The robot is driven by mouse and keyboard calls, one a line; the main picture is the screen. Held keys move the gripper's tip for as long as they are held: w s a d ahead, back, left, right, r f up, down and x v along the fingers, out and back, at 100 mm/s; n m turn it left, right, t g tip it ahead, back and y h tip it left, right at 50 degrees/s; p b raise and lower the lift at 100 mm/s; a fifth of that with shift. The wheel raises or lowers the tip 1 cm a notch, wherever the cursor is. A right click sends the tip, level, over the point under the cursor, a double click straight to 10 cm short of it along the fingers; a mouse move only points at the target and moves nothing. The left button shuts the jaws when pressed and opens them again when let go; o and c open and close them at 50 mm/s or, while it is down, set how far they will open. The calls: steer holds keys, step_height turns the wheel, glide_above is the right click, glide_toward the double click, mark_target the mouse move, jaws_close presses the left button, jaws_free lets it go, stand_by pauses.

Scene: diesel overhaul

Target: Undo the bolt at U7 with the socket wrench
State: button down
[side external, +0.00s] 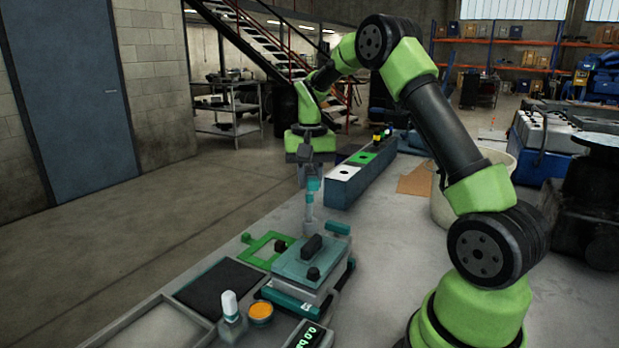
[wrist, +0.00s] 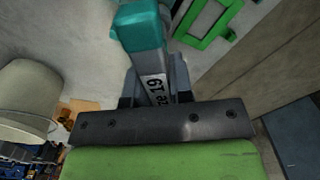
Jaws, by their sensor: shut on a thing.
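My gripper (side external: 313,168) points down and is shut on the socket wrench (side external: 313,186), which has a teal section and a grey shaft hanging below. The wrench's lower end is over the far edge of a teal-covered unit (side external: 300,262) with dark knobs or bolt heads on top. I cannot tell if it touches. No U7 mark is legible, so I cannot pick out that bolt.
A green frame (side external: 260,240) and a black mat (side external: 219,287) lie left of the unit. A white-topped bottle (side external: 230,305), an orange-topped jar (side external: 261,312) and a digital display (side external: 310,337) stand in front. A long blue box (side external: 345,187) is behind; a pale bin (side external: 443,208) is right.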

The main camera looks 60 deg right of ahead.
steer(key=n, duration=1.5)
steer(key=shift+r, duration=0.1)
steer(key=n, duration=0.5)
steer(key=shift+r, duration=0.15)
